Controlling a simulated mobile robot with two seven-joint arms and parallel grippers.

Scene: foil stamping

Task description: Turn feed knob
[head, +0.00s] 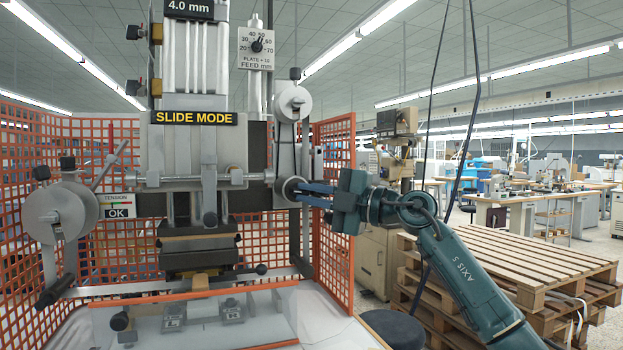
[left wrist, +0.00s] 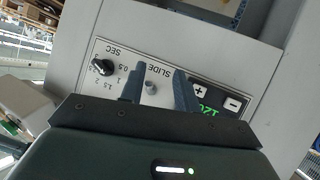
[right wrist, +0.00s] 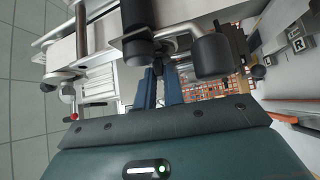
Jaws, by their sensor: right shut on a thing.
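The fingers hide most of the knob. In the right wrist view the blue fingers (right wrist: 161,90) close around a dark part below the rollers. The feed scale (head: 257,56) is above, marked FEED mm, with a black pointer.
An upper foil roll (head: 293,102) is directly above the lower roller. An orange mesh guard (head: 336,240) stands close under my right gripper. The panel has a black SEC dial (left wrist: 103,67). Wooden pallets (head: 540,262) and a machine stand at the right.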

